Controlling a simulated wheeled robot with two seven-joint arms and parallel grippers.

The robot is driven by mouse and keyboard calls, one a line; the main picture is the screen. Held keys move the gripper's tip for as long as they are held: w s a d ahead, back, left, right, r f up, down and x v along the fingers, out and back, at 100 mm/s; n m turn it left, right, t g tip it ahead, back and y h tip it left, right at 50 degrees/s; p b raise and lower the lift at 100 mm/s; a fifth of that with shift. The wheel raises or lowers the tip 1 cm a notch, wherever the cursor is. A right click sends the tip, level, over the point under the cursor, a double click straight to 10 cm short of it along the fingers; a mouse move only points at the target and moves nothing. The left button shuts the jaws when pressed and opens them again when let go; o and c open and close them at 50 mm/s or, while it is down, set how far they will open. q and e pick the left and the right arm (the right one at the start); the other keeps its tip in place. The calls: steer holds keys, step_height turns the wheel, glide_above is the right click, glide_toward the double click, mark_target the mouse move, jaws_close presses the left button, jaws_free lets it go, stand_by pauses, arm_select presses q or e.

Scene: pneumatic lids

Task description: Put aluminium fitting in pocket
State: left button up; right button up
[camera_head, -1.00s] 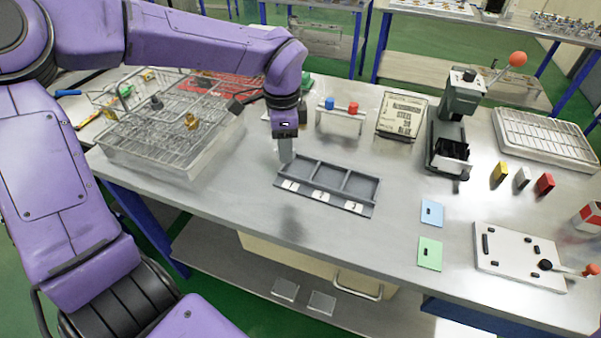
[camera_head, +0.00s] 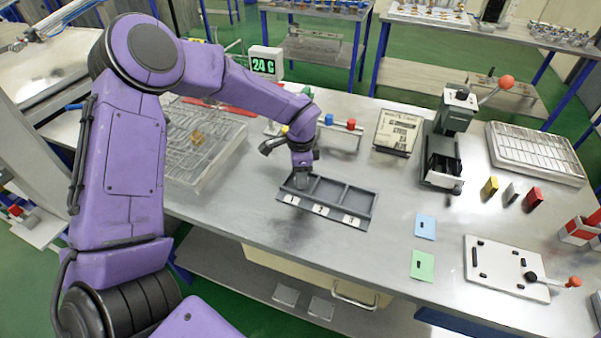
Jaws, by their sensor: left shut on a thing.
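The dark grey tray (camera_head: 330,212) has three pockets in a row, labelled 1, 2 and 3 along its front. My left gripper (camera_head: 301,180) points down at the left pocket, above label 1, with its fingertips at or just inside that pocket. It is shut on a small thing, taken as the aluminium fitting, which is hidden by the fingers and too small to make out. The middle pocket (camera_head: 327,190) and right pocket (camera_head: 357,200) look empty. My right gripper is not in view.
A clear bin with a wire rack (camera_head: 200,150) stands left of the tray. A stand with blue and red caps (camera_head: 340,130) and a printed box (camera_head: 398,131) are behind it. A lever press (camera_head: 445,150) stands to the right. The bench in front of the tray is clear.

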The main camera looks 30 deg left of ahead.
arm_select(q)
steer(key=o, duration=0.8)
steer(key=shift+f, duration=0.1)
steer(key=shift+c, duration=0.2)
steer(key=shift+r+p, duration=0.2)
steer(key=shift+p, duration=0.1)
steer(key=shift+w+r+b, duration=0.1)
steer(key=shift+r+b, duration=0.25)
step_height(320, 180, up, 11)
steer(key=b, duration=0.3)
steer(key=shift+r, duration=0.15)
